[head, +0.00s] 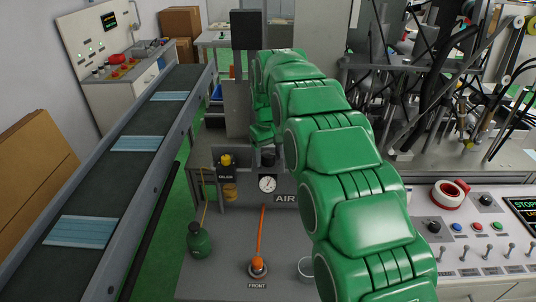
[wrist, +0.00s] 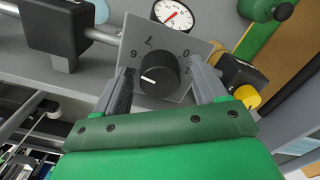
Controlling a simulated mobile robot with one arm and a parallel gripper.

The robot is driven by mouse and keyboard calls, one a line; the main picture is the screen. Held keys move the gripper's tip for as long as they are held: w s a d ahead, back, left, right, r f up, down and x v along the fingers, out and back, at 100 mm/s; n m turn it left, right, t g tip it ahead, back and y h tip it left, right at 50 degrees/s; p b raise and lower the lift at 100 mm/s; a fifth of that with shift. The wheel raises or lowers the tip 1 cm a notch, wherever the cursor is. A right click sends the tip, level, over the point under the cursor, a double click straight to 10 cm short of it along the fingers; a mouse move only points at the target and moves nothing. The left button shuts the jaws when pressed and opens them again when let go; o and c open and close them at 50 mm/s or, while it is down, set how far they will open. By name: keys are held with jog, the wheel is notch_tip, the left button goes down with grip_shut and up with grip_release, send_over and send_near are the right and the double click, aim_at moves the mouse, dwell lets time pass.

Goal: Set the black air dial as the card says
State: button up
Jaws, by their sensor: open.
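The black air dial (wrist: 158,74) is in the middle of the wrist view, on a pale square plate (wrist: 190,45) with numbers at its edge, some turned or partly covered. Its white pointer mark lies toward the lower left of the knob in that picture. My gripper (wrist: 162,82) is open, one finger on each side of the dial; I cannot tell whether they touch it. In the head view, my green arm covers the gripper, and a dark knob (head: 268,159) shows beside it above the gauge. No card giving a setting is readable.
A round gauge (head: 267,184) with a red needle sits by the dial and also shows in the wrist view (wrist: 173,15). An oiler (head: 226,162), a green bottle (head: 200,240) and an orange lever (head: 261,240) stand close. A conveyor (head: 135,125) with blue masks runs at left.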

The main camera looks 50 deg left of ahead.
jog(key=c, duration=1)
jog(key=shift+c, duration=0.2)
jog(key=shift+m, duration=0.3)
jog(key=m, duration=0.3)
jog(key=shift+m, duration=2.1)
jog(key=shift+r, duration=0.1)
jog(key=o, duration=1)
